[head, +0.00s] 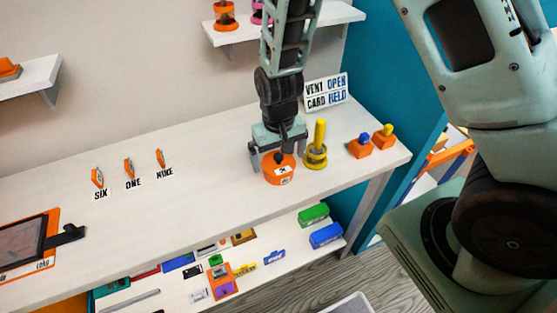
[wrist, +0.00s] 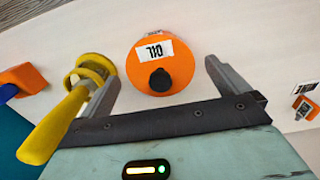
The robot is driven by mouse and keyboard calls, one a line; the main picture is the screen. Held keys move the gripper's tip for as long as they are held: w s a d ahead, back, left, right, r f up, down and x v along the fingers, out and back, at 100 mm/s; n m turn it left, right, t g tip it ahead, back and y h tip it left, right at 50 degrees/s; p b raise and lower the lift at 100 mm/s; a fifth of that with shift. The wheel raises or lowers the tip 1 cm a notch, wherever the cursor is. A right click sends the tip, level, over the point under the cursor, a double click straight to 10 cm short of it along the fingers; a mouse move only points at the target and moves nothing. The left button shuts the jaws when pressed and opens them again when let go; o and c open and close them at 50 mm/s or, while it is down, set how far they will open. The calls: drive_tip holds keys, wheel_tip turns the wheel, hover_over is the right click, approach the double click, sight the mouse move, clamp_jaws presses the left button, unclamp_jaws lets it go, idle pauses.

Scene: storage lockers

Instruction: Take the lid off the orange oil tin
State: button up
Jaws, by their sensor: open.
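The orange oil tin (head: 278,170) stands upright on the white bench, with a white label on its front. In the wrist view, the tin (wrist: 178,68) shows from above as an orange disc with an "OIL" label (wrist: 153,50) and a dark round knob (wrist: 160,80). I cannot tell where the lid's edge meets the body. My gripper (head: 277,160) points down just above and behind the tin. Its fingers (wrist: 158,85) are open and empty, spread to either side of the tin's top, with no clear contact.
A yellow-handled tool (head: 317,148) stands close right of the tin; in the wrist view it (wrist: 62,112) lies by one finger. Two orange blocks with blue and yellow tops (head: 360,147) sit farther right. A "VENT OPEN CARD HELD" sign (head: 326,91) stands behind.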

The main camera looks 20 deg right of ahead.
drive_tip(key=c, duration=1)
drive_tip(key=shift+r, duration=0.1)
